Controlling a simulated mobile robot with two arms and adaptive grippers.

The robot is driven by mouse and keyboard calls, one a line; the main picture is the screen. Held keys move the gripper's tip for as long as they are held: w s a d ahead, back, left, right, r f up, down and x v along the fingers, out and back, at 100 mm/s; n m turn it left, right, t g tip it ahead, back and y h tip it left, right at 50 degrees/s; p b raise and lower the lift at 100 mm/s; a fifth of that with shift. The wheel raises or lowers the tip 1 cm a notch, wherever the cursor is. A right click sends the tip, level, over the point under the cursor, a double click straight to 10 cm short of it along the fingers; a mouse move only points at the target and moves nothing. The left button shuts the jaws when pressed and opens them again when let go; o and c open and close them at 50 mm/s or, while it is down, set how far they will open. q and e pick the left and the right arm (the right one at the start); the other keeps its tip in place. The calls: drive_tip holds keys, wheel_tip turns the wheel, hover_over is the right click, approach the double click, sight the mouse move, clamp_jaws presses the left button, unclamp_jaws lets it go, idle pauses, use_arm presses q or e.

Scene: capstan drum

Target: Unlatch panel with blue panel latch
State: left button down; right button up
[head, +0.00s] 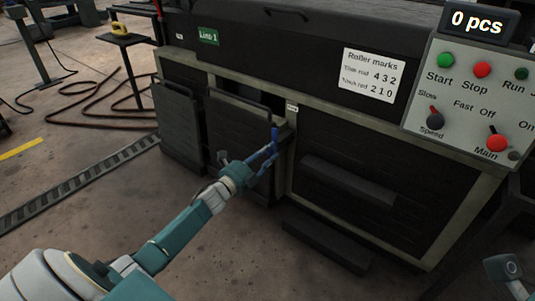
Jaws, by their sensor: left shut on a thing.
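The blue panel latch (275,134) is a small upright blue piece at the right edge of the dark middle panel (238,118), on the front of the machine. My left arm reaches in from the lower left. Its gripper (268,154) is at the latch, with its fingers closed around the lower part of the blue piece. The fingers hide part of the latch, so its exact angle is hard to tell. My right gripper does not show.
A control panel (470,100) with buttons and knobs stands at the right. A dark step or bar (327,246) sticks out low in front of the right panel. Hoses (100,97) lie on the floor at the left. The floor before the machine is mostly clear.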

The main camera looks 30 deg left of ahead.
use_arm(q)
drive_tip(key=shift+m, duration=0.3)
drive_tip(key=c, duration=1.5)
unclamp_jaws()
drive_tip(key=s, duration=0.8)
drive_tip(key=s+a, duration=0.1)
drive_tip(key=s, duration=0.3)
drive_tip(key=shift+f, duration=0.15)
